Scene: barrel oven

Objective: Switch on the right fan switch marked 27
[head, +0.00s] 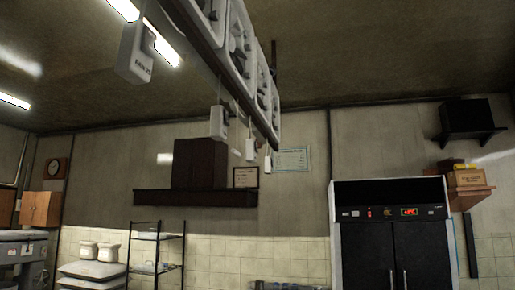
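A row of pale fans (240,45) is mounted along a dark overhead beam that runs from the upper left toward the middle. White switch boxes hang below it on cords. The nearest box (135,53) hangs at the upper left and carries small dark lettering that I cannot read clearly. A second box (218,123) hangs farther along, with smaller white pieces (250,149) beyond it. I cannot make out the number 27 on any of them, nor whether a switch is on or off. Neither of my grippers is in view.
A black two-door cabinet (395,250) with a red display stands at the right. A dark wall shelf (195,198) is on the back wall. The space below the fans looks open.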

